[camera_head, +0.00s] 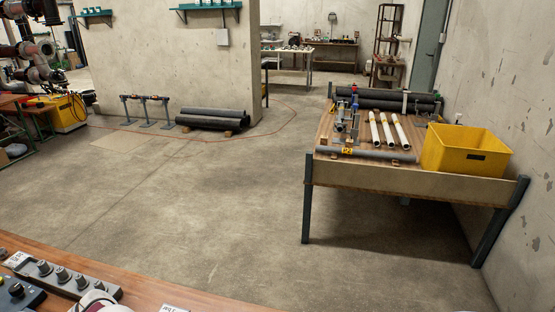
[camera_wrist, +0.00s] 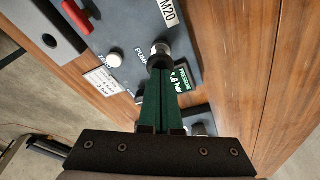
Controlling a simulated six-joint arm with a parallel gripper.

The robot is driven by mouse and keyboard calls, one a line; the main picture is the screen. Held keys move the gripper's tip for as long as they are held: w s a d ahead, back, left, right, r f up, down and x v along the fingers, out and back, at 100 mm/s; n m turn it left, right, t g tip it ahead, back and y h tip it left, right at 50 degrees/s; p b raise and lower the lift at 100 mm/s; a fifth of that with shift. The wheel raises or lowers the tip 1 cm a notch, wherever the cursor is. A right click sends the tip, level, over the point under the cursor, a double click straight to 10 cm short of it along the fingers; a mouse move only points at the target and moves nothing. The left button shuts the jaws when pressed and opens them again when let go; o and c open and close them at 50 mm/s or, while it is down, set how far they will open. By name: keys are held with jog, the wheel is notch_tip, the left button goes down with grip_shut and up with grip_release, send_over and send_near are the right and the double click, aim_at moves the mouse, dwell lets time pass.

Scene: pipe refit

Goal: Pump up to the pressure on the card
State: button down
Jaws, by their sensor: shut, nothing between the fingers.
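In the wrist view a grey device panel (camera_wrist: 128,35) lies on a wooden bench top. My gripper (camera_wrist: 160,72) is shut and empty, its green fingers together. The fingertips are at or just over a round dark knob with a silver collar (camera_wrist: 159,55), beside lettering that looks like "PUMP"; I cannot tell whether they touch. A dark green plate (camera_wrist: 182,78) beside the fingers reads "PRESSURE 1.6 bar". A white card (camera_wrist: 109,82) has small text that I cannot read. A white button (camera_wrist: 114,60) is to the left of the knob. My gripper is not in the head view.
A red part (camera_wrist: 76,17) and a grey rail are at upper left in the wrist view. In the head view a bench corner (camera_head: 150,290) holds a strip of knobs (camera_head: 62,274). Farther off, a table (camera_head: 400,176) carries pipes and a yellow bin (camera_head: 445,152). The floor between is clear.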

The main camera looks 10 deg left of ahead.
jog(key=shift+x, duration=0.85)
jog(key=shift+s+d, duration=0.1)
jog(key=shift+d, duration=0.05)
jog(key=shift+r, duration=0.15)
jog(key=shift+a+v, duration=0.15)
jog(key=shift+v, duration=0.6)
jog(key=shift+a+v, duration=0.1)
jog(key=shift+v, duration=0.65)
jog(key=shift+d+x, duration=0.15)
jog(key=shift+x, duration=0.65)
jog(key=shift+d+x, duration=0.15)
jog(key=shift+x, duration=0.65)
jog(key=shift+a+v, duration=0.15)
jog(key=shift+v, duration=0.6)
jog(key=shift+a+v, duration=0.1)
jog(key=shift+v, duration=0.7)
